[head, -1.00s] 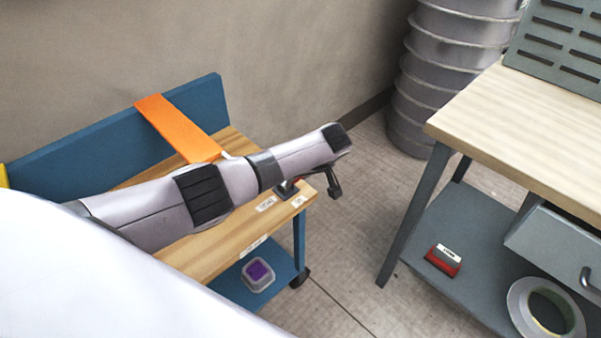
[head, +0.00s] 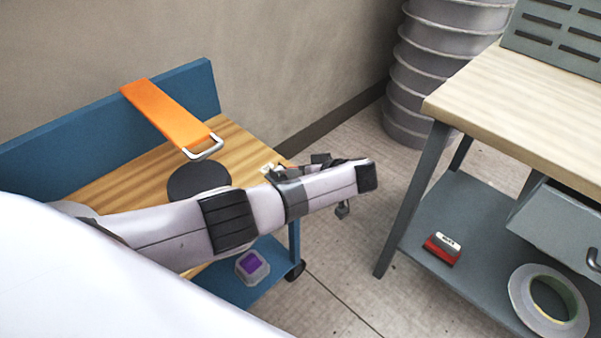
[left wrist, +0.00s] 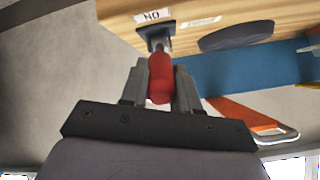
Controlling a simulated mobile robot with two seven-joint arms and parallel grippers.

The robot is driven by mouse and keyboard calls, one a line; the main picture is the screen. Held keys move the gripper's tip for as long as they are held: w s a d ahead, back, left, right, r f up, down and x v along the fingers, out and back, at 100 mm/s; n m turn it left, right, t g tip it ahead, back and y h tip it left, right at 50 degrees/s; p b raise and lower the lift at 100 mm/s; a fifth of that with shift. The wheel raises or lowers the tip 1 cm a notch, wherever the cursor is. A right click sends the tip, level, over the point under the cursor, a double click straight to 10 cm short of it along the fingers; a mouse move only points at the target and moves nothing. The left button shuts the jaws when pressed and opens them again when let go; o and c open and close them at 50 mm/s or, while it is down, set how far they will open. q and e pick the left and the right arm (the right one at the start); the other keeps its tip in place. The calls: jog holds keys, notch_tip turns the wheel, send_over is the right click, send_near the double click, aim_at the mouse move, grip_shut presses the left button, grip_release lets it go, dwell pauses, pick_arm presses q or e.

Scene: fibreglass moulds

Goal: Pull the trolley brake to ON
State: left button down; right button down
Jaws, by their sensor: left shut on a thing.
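The trolley (head: 225,140) has a wooden top and a blue back panel, at the left of the head view. Its brake handle is a red grip (left wrist: 160,75) on a dark base, at the trolley's edge in the left wrist view. A white label (left wrist: 152,16), upside down there and reading ON, lies right beside the base. My left gripper (left wrist: 160,82) is shut around the red grip, one finger on each side. In the head view my left arm hides the grip. My right gripper is not in view.
An orange strap (head: 165,115) with a metal loop hangs over the trolley's back panel. A dark disc (head: 198,180) lies on the wood. A workbench (head: 500,90) stands at the right, with a tape roll (head: 520,300) on its lower shelf. Floor between them is clear.

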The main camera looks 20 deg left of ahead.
pick_arm(q)
jog(key=c, duration=0.8)
grip_release()
jog(key=p+v, duration=0.1)
jog(key=v, duration=0.6)
jog(key=shift+d, duration=0.1)
